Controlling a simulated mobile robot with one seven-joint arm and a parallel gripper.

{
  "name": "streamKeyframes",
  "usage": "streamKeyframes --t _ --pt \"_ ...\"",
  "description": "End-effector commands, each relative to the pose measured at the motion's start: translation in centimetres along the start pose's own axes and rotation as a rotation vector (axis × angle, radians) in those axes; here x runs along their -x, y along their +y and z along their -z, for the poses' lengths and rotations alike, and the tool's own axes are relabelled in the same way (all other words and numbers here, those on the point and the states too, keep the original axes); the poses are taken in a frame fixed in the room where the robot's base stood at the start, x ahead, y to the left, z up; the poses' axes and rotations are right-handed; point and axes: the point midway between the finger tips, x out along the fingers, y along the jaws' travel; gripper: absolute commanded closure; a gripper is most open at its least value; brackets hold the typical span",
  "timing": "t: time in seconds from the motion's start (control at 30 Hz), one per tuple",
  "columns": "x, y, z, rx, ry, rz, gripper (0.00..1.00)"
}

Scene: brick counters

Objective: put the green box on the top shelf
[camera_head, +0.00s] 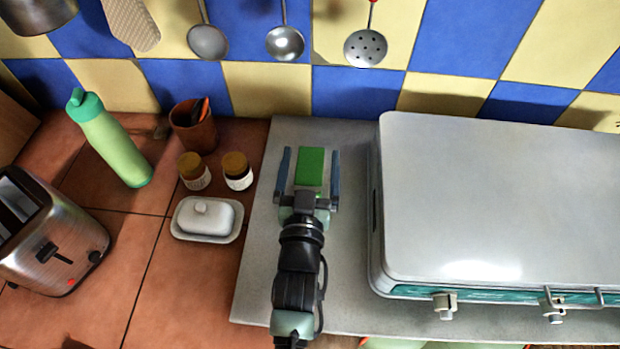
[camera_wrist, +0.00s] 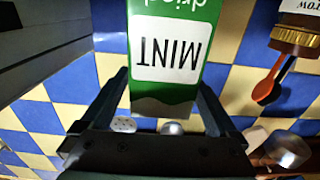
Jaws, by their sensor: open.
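The green box (camera_head: 311,165) stands on the grey counter slab (camera_head: 262,235), left of the stove. In the wrist view the green box (camera_wrist: 165,50) shows a white label reading "MINT" upside down. My gripper (camera_head: 309,160) is open, with one finger on each side of the box and a gap on both sides in the head view. The fingers also flank the box in the wrist view (camera_wrist: 160,78). No top shelf can be made out in either view.
A large closed metal stove lid (camera_head: 480,190) stands close on the right. To the left are two spice jars (camera_head: 237,171), a butter dish (camera_head: 207,218), a brown cup (camera_head: 193,128), a green bottle (camera_head: 112,140) and a toaster (camera_head: 50,240). Ladles (camera_head: 285,42) hang on the tiled wall.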

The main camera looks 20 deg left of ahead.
Motion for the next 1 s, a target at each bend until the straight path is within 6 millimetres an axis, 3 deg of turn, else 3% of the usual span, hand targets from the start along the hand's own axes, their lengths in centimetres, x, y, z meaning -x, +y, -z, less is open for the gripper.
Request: streamKeyframes --t 0.2,0.47,0.57,1.0 --pt "-2.1 0.1 -0.1 0.000 -0.001 -0.001 0.05" --pt "-2.3 0.0 0.0 -0.001 -0.001 0.000 0.05" --pt "-2.3 0.0 0.0 -0.001 -0.001 0.000 0.19" --pt "-2.3 0.0 0.0 -0.001 -0.001 0.000 0.99"
